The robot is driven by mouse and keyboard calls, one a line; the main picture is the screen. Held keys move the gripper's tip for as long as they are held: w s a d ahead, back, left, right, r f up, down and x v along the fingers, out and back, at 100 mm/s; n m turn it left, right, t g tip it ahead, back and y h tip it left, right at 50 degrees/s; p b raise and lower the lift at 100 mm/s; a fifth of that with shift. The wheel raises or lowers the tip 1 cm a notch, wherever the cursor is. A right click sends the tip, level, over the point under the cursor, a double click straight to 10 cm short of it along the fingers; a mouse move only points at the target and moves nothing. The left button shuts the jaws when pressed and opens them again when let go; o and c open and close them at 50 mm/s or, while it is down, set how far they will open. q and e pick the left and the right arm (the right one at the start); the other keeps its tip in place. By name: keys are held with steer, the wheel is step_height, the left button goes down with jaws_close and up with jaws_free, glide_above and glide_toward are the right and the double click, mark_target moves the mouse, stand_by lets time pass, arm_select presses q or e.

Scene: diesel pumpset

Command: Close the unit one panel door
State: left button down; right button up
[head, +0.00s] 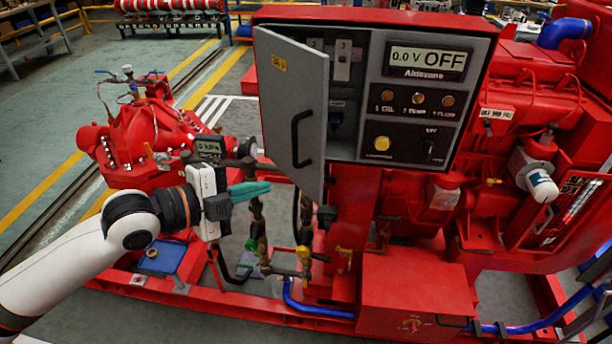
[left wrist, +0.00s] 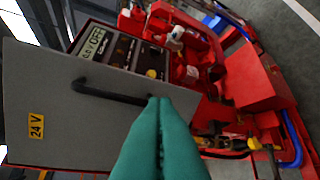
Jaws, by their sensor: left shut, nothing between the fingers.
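The grey panel door (head: 291,110) with a black handle stands open on the left side of the red control panel box (head: 375,14). Switches inside the box show past the door's edge. In the left wrist view the door (left wrist: 60,115) fills the left side, with a 24 V label and its black handle (left wrist: 110,93). My left gripper (head: 268,188) is shut and empty, its green fingers left of the door's lower part in the head view. In the left wrist view its fingertips (left wrist: 160,102) overlap the handle's end; I cannot tell whether they touch. My right gripper is not in view.
The panel face has a display (head: 428,58) reading 0.0 V OFF and a yellow button (head: 382,143). A red pump (head: 140,145) stands at the left, and brass valves and pipes (head: 303,262) sit below the door. Red engine parts fill the right side.

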mark_target(318, 171)
arm_select(q)
steer(key=w+d+m+p, duration=0.1)
steer(key=w+d, duration=0.1)
steer(key=w+d+f+m+p, duration=0.1)
steer(key=w+d+p, duration=0.1)
steer(key=w+d, duration=0.1)
steer(key=w+d+f+m+p, duration=0.1)
steer(key=w+d+p, duration=0.1)
steer(key=d, duration=0.1)
steer(key=shift+w+d+f+m, duration=0.2)
steer(key=shift+w+f+m, duration=0.05)
steer(key=shift+m, duration=0.15)
stand_by(0.3)
